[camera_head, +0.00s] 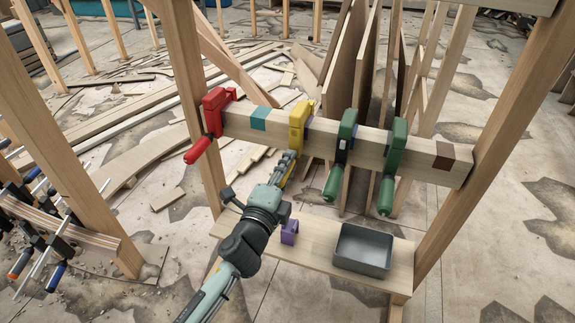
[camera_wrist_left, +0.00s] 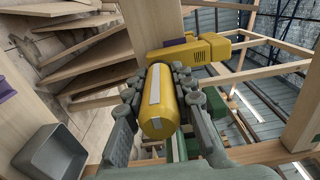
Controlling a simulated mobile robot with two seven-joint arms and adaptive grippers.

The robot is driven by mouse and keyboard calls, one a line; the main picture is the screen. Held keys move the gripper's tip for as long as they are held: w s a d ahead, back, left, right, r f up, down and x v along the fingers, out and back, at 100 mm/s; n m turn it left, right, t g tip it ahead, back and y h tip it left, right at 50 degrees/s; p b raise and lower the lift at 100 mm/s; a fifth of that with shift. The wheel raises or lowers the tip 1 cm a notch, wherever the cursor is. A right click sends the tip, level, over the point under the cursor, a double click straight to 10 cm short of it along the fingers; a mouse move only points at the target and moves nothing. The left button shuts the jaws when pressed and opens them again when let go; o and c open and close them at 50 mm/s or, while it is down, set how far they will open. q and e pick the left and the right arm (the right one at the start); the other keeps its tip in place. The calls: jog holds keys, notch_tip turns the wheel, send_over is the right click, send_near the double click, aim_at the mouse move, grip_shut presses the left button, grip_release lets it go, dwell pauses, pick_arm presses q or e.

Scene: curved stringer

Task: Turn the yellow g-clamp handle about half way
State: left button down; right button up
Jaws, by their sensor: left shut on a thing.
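The yellow g-clamp (camera_head: 298,120) is fixed on the horizontal wooden beam (camera_head: 270,128), between a red clamp and two green ones. Its handle (camera_head: 284,170) hangs down in front of the beam, partly hidden by my left gripper (camera_head: 287,165). In the left wrist view the yellow handle (camera_wrist_left: 158,105) lies between the two fingers of my left gripper (camera_wrist_left: 160,100), which are shut on it. A pale strip runs along the handle. The yellow clamp body (camera_wrist_left: 195,50) shows beyond it. My right gripper is not in view.
A red clamp (camera_head: 213,110) and two green clamps (camera_head: 346,135) (camera_head: 394,150) sit on the same beam. Below, a shelf board (camera_head: 318,240) carries a purple block (camera_head: 289,232) and a grey metal tray (camera_head: 340,261). Upright posts stand left (camera_head: 185,70) and right (camera_head: 490,130).

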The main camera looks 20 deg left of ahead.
pick_arm(q)
jog(key=c, duration=1.3)
grip_release()
jog(key=s, duration=1.2)
jog(key=shift+a, duration=0.2)
jog(key=shift+s+b, duration=1.35)
jog(key=shift+s, duration=1.15)
